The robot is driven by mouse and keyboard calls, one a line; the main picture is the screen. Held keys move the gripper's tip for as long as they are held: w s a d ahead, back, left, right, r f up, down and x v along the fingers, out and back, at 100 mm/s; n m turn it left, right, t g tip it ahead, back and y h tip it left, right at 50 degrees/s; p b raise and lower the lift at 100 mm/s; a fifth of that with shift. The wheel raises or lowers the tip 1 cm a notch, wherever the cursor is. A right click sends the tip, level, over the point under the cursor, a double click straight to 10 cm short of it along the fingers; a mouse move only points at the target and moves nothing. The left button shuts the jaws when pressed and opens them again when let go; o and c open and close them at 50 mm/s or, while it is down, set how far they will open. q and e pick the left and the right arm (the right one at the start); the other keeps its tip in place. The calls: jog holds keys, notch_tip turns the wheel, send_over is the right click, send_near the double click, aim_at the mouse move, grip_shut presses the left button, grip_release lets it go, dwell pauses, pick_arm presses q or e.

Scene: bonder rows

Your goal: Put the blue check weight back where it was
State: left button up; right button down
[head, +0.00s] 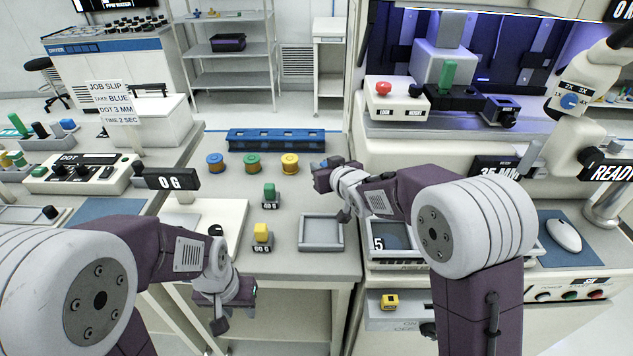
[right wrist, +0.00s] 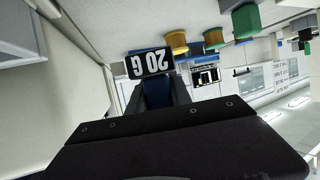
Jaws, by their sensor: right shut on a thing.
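In the right wrist view, my right gripper (right wrist: 160,95) is shut on the blue check weight (right wrist: 155,90). In the head view the right gripper (head: 319,178) is above the bench, behind the grey tray; I cannot make out the weight there. The green weight (head: 269,190) and the yellow weight (head: 261,231) stand upright on the bench, left of that gripper. My left gripper (head: 222,308) is low at the bench's front; its fingers are not clear.
An empty grey tray (head: 321,246) lies in front of the right gripper. Blue (head: 215,164), green (head: 252,164) and yellow (head: 290,164) spools stand before a blue rack (head: 277,139). A scale display (head: 170,180) reading "0 G" is at left.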

jog(key=x, duration=0.5)
jog(key=shift+w+a+f, duration=0.15)
jog(key=shift+a+f, duration=0.1)
jog(key=shift+f, duration=0.25)
jog(key=shift+f+b, duration=0.45)
jog(key=shift+f, duration=1.55)
jog(key=shift+f, duration=0.2)
jog(key=c, duration=1.2)
grip_release()
jog(key=shift+o, duration=0.2)
